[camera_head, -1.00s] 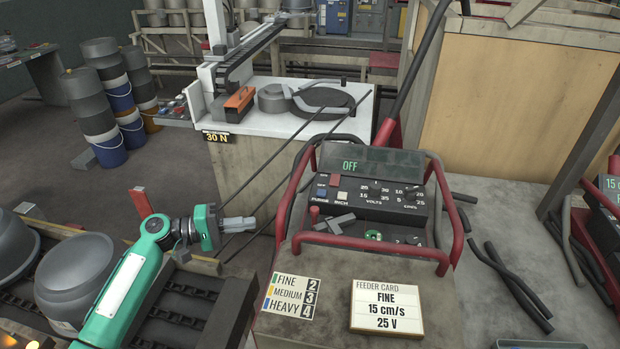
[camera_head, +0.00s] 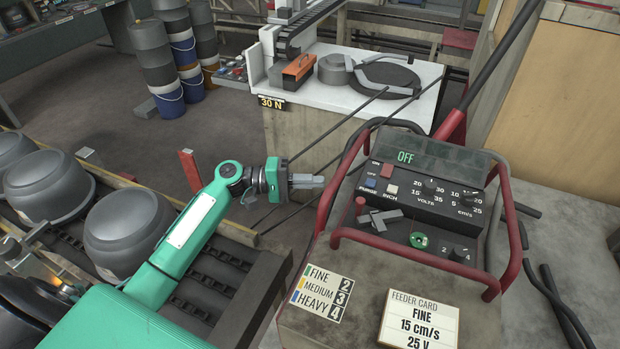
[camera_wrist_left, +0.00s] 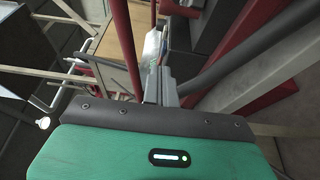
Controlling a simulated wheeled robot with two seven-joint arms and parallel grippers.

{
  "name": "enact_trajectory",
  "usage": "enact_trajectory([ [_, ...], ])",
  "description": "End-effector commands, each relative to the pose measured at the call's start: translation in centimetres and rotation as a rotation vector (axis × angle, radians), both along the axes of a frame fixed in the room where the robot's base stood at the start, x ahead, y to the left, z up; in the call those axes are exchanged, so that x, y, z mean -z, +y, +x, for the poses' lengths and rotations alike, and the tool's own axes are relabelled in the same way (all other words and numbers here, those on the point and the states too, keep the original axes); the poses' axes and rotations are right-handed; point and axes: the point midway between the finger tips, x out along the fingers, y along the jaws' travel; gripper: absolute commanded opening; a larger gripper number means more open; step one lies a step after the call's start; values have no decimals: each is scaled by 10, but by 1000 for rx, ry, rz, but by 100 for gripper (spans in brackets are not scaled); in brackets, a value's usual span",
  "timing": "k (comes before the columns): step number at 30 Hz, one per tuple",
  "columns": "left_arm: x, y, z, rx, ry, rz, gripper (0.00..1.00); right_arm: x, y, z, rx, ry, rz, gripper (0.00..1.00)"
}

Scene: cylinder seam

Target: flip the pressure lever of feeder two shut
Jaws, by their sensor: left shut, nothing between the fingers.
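A feeder (camera_head: 400,270) with a red tube frame stands at the right of the head view; no number "two" is readable on it. Its dark display (camera_head: 425,158) reads OFF. A grey lever-like part (camera_head: 380,219) lies low on its front, beside a short red-knobbed post (camera_head: 360,204); I cannot tell for certain which is the pressure lever. My left gripper (camera_head: 322,181) is shut and empty, just left of the red frame and apart from the lever part. Its fingers also show in the left wrist view (camera_wrist_left: 160,80). My right gripper is not in view.
The red frame (camera_head: 328,205) stands between my left gripper and the panel. Grey pots (camera_head: 128,232) sit on a conveyor (camera_head: 225,285) at left.

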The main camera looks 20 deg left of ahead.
Motion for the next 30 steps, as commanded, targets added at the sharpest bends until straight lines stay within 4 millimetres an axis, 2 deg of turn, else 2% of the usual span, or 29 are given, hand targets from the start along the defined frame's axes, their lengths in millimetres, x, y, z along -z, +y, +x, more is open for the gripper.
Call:
enact_trajectory([
  [1, -7, -11, 4, 3, 0, -3, 0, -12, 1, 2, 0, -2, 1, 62],
  [9, -7, -65, 23, 2, 2, -2, 0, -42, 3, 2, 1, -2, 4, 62],
  [12, -5, -70, 9, 1, 3, 0, 0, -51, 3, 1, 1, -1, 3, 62],
  [18, -3, -80, -5, 1, 2, 0, 0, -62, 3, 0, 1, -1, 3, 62],
  [30, 0, -83, -10, 0, 0, 0, 0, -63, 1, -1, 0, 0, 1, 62],
])
